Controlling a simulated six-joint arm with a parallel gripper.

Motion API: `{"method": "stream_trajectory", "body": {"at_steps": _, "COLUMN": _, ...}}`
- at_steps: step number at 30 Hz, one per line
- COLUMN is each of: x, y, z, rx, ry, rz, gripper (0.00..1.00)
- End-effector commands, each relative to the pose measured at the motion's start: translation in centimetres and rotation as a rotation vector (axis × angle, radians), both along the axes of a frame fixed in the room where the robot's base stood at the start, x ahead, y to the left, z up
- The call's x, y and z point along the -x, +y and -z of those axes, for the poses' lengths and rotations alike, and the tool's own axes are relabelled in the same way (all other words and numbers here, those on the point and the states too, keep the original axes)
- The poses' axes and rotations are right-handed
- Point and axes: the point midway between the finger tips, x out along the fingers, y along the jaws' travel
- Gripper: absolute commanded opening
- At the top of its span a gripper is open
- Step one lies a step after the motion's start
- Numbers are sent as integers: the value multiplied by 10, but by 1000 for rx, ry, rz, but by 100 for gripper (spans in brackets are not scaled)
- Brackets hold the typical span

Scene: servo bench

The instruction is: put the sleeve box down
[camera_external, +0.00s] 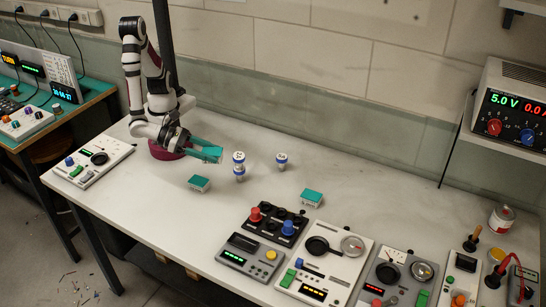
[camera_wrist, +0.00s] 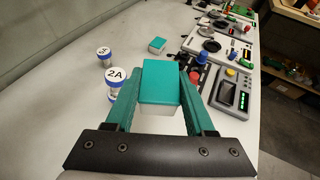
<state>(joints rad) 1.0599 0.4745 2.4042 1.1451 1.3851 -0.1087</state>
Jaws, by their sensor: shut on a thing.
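The sleeve box (camera_wrist: 160,82), with a teal top and white lower part, sits between the two teal fingers of my gripper (camera_wrist: 160,95) in the wrist view. My gripper is shut on it. In the outside view my gripper (camera_external: 208,152) is above the left-middle part of the bench, and I cannot clearly separate the held box from the teal fingers there. Another teal-topped white box (camera_external: 199,183) stands on the bench, lower in the picture than my gripper. A further similar box (camera_external: 312,197) stands to the right; it also shows ahead in the wrist view (camera_wrist: 157,45).
Several instrument panels (camera_external: 323,262) line the bench's front right. Another panel (camera_external: 87,162) is at left. Bare bench (camera_external: 150,205) lies at front left.

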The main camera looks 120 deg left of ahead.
Motion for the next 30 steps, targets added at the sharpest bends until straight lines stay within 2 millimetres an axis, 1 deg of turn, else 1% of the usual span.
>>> {"method": "stream_trajectory", "body": {"at_steps": 1, "x": -9, "y": 27, "z": 0, "rx": 0, "ry": 0, "rz": -87, "gripper": 0}}
{"method": "stream_trajectory", "body": {"at_steps": 2, "x": -13, "y": 44, "z": 0, "rx": 0, "ry": 0, "rz": -139, "gripper": 0}}
{"method": "stream_trajectory", "body": {"at_steps": 3, "x": -18, "y": 66, "z": 0, "rx": 0, "ry": 0, "rz": -211, "gripper": 0}}
{"method": "stream_trajectory", "body": {"at_steps": 5, "x": -22, "y": 100, "z": 0, "rx": -1, "ry": 0, "rz": -315, "gripper": 0}}
{"method": "stream_trajectory", "body": {"at_steps": 6, "x": -22, "y": 120, "z": 0, "rx": 0, "ry": 0, "rz": -379, "gripper": 0}}
{"method": "stream_trajectory", "body": {"at_steps": 9, "x": -20, "y": 160, "z": 0, "rx": 0, "ry": 0, "rz": -507, "gripper": 0}}
{"method": "stream_trajectory", "body": {"at_steps": 12, "x": -15, "y": 189, "z": 0, "rx": 0, "ry": 0, "rz": -601, "gripper": 0}}
{"method": "stream_trajectory", "body": {"at_steps": 15, "x": -10, "y": 211, "z": 0, "rx": 0, "ry": 0, "rz": -671, "gripper": 0}}
{"method": "stream_trajectory", "body": {"at_steps": 19, "x": -3, "y": 234, "z": 0, "rx": 0, "ry": 0, "rz": -749, "gripper": 0}}
{"method": "stream_trajectory", "body": {"at_steps": 27, "x": -3, "y": 233, "z": 40, "rx": -3, "ry": 3, "rz": -746, "gripper": 0}}
{"method": "stream_trajectory", "body": {"at_steps": 30, "x": -3, "y": 235, "z": 49, "rx": -2, "ry": 1, "rz": -747, "gripper": 0}}
